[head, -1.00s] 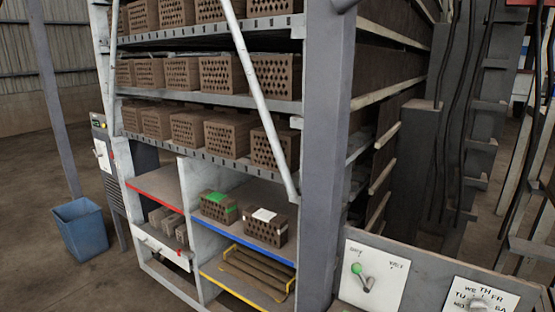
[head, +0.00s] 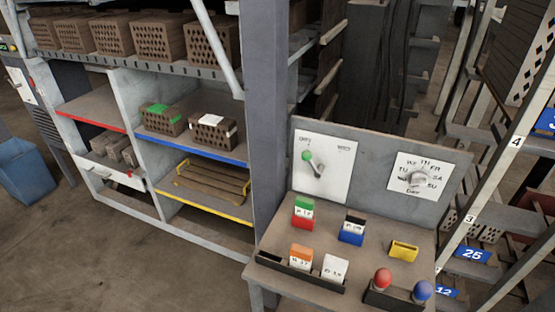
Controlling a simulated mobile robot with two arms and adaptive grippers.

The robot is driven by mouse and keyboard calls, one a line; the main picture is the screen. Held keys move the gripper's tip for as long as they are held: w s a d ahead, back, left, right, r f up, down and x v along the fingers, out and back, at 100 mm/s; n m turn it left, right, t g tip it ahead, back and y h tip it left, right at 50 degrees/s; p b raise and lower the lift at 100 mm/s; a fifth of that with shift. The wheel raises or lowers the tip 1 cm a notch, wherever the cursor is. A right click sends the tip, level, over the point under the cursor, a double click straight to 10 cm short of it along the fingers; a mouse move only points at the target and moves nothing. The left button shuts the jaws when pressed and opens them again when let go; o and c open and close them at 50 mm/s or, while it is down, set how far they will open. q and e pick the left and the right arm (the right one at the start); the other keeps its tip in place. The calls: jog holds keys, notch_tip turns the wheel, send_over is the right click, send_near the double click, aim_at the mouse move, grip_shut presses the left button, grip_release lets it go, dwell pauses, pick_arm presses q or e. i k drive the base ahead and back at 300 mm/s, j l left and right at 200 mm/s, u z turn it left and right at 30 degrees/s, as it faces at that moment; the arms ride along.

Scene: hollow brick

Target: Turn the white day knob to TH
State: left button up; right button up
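The white day knob (head: 418,180) sits on a white dial plate (head: 400,162) on the upright grey panel at the right. Day labels ring it: TU and WE at the left, TH at the top, FR and SA at the right, SU at the lower right, with DAY printed below. The knob is too small and pale to tell which label it points to. Neither of my grippers is in view.
A green-knobbed lever (head: 308,157) on a DRY/WET plate is left of the dial. Coloured card blocks and a red (head: 382,278) and a blue (head: 422,291) ball-topped piece stand on the desk (head: 375,255). Brick shelves (head: 190,152) are left, a numbered rack right.

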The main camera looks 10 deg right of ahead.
aim_at(419, 179)
jog(key=z, duration=0.95)
